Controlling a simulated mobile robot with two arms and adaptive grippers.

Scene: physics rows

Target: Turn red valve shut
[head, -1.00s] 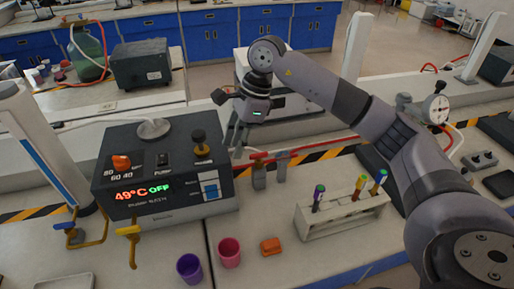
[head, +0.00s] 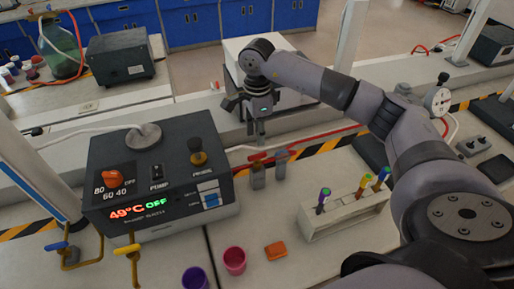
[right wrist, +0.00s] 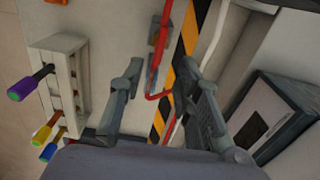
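The red valve (head: 258,157) is a small red lever on a grey body at the back of the bench, right of the heater bath. In the right wrist view its red handle (right wrist: 160,42) lies past the fingertips, near the striped tape. My right gripper (head: 256,130) points down just above and behind the valve in the head view. In the right wrist view its two fingers (right wrist: 162,70) are spread, with nothing held between them. It looks apart from the valve. My left gripper is not in view.
A heater bath (head: 160,180) reading 49°C OFF stands left of the valve. A second grey valve (head: 280,160) sits close on the right. A red hose (head: 325,138) runs behind. A tube rack (head: 345,215) stands front right, near cups (head: 234,262) and an orange block (head: 276,250).

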